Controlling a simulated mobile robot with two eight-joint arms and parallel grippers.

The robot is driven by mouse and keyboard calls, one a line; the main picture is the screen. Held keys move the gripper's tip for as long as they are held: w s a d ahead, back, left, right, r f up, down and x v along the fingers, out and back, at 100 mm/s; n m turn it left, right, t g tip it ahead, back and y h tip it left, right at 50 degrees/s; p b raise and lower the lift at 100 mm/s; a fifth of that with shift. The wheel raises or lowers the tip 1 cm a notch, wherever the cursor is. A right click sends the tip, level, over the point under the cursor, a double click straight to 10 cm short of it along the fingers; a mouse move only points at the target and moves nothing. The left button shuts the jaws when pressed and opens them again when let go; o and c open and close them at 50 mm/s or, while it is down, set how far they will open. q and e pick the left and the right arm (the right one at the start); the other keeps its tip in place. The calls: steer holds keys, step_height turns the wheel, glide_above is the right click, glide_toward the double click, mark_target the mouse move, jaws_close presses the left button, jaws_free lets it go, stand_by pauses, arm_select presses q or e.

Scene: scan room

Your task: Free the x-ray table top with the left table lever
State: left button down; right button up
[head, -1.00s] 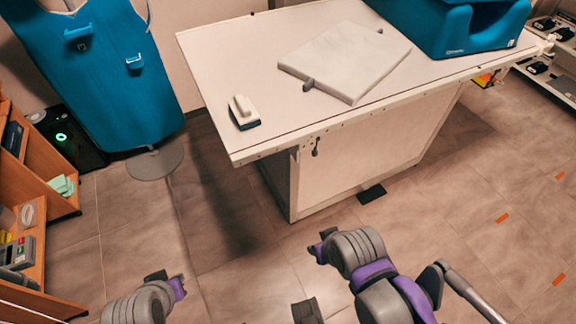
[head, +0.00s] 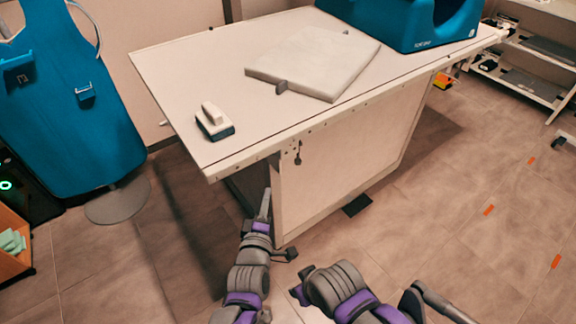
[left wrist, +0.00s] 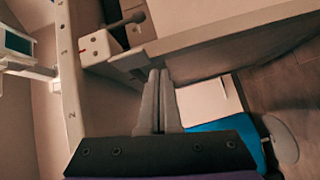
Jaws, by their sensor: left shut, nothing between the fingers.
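The x-ray table top (head: 190,60) is a pale slab on a white pedestal. The left table lever (head: 298,157) is a small dark lever hanging below its front rail, near the left corner. A dark-knobbed lever (left wrist: 130,19) shows at the top of the left wrist view, beside a white block. My left gripper (head: 266,192) is shut and empty, pointing up beside the pedestal's left edge, lower and left of the lever. Its closed fingers show in the left wrist view (left wrist: 159,75), apart from the lever.
A grey pad (head: 312,64), a small white-and-dark device (head: 214,121) and a blue support (head: 410,25) lie on the table. A blue apron (head: 70,120) hangs at left. A black pedal (head: 357,205) lies on the floor. Floor in front is clear.

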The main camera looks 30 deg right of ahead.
arm_select(q)
steer(key=shift+n+t+h, duration=0.3)
steer(key=shift+n+h, duration=0.3)
steer(key=shift+n, duration=0.1)
steer(key=d, duration=0.1)
steer(key=s+d, duration=0.1)
steer(key=d, duration=0.2)
steer(key=shift+s+d+r, duration=0.1)
steer(key=shift+s+r, duration=0.05)
steer(key=shift+s, duration=0.1)
steer(key=shift+w, duration=0.15)
arm_select(e)
steer(key=shift+w, duration=0.1)
